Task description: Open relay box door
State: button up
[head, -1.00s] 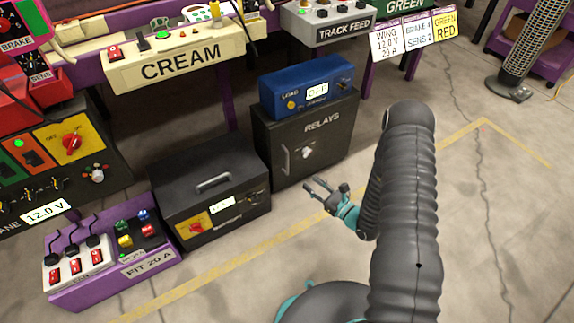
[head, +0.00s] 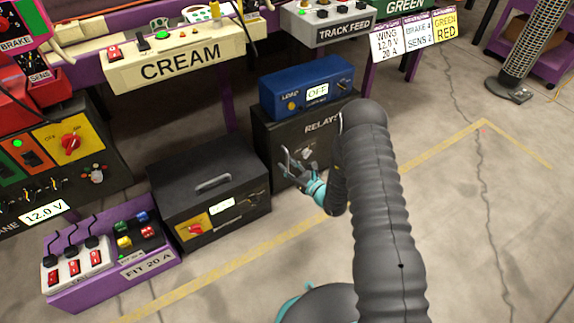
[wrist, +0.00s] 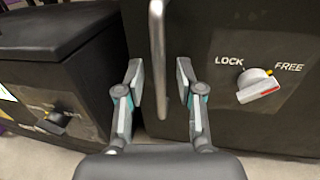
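The relay box (head: 270,143) is a black box labelled RELAYS on the floor. Its door (wrist: 215,35) appears shut. A silver vertical handle (wrist: 157,40) is on the door's left side in the wrist view. My gripper (wrist: 160,80) is open, with the handle's lower part showing between its two fingers and a gap on each side. In the head view my gripper (head: 292,163) is in front of the door's left part, hiding some of it. A white knob with a red end (wrist: 257,84) sits between LOCK and FREE labels; its yellow mark is on the FREE side.
A blue LOAD unit (head: 285,97) showing OFF stands on the relay box. A dark box (head: 172,190) with a top handle is close on the left, also in the wrist view (wrist: 60,50). A purple switch tray (head: 100,285) is farther left. Floor at right is clear.

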jog(key=shift+w+a, duration=0.25)
grip_shut()
jog(key=shift+s, duration=0.1)
